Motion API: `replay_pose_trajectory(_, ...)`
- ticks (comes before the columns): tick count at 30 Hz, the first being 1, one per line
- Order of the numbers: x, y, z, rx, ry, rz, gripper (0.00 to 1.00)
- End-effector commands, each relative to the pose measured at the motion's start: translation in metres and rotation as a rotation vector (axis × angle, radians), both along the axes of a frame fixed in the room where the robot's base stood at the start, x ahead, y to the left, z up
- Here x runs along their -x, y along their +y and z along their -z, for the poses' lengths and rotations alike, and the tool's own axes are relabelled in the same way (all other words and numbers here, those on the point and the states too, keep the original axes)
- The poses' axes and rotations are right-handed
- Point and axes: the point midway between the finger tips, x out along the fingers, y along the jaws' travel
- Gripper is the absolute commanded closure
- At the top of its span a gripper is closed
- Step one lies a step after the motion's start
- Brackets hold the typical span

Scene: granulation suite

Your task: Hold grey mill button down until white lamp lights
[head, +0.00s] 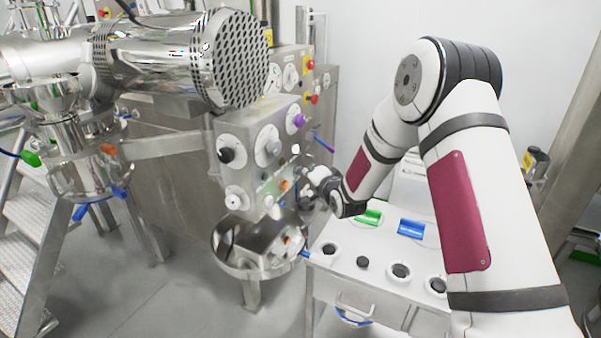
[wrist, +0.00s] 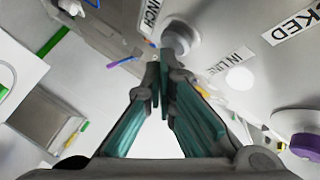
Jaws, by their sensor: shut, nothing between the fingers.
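In the wrist view the grey button (wrist: 181,37) is a short round knob on the pale panel, beside a label ending in "NCH". My gripper (wrist: 163,62) is shut and empty, its fingertips just left of and below the button in the picture. I cannot tell whether they touch it. A white round lamp (wrist: 240,78) sits to the right, by a partly hidden "IN LI" label. It is plain white, and I cannot tell whether it is lit. In the head view my gripper (head: 306,190) is at the right side of the control panel (head: 247,128); the button is not clear there.
A purple knob (wrist: 305,146) stands out right of the lamp. Below the panel is a round steel bowl (head: 222,262). A large steel motor (head: 180,60) hangs upper left.

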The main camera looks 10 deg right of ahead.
Motion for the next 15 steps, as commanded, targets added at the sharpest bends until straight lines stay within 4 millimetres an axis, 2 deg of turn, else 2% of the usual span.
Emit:
replay_pose_trajectory(6, 0.0062, -0.0077, -0.0003, -0.001, 0.000, 0.000, 1.00)
replay_pose_trajectory(15, 0.0063, -0.0085, 0.0000, 0.000, -0.001, 0.001, 1.00)
